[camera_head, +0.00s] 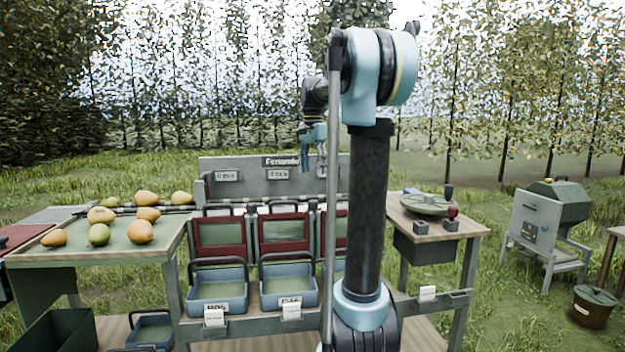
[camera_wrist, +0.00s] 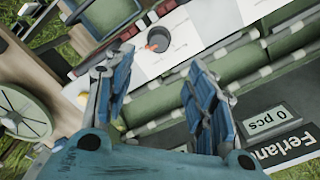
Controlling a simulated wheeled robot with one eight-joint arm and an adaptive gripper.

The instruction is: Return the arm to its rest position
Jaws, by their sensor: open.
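My gripper (camera_head: 316,150) hangs from my raised arm, above the grey sign board, and looks empty. In the wrist view my gripper (camera_wrist: 162,75) shows two blue fingers spread apart with nothing held between them. My arm is folded high beside my dark column, with the wrist pointing down. The sign board (camera_head: 238,189) carries a name plate and small labels; the wrist view shows a "0 pcs" label (camera_wrist: 265,117) on it. Part of the bench behind my column is hidden.
Blue bins (camera_head: 217,292) and red-framed panels (camera_head: 219,235) stand in front. A round green scale (camera_head: 425,204) sits on the right table. A green-topped machine (camera_head: 560,203) and a bucket (camera_head: 592,307) stand farther right.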

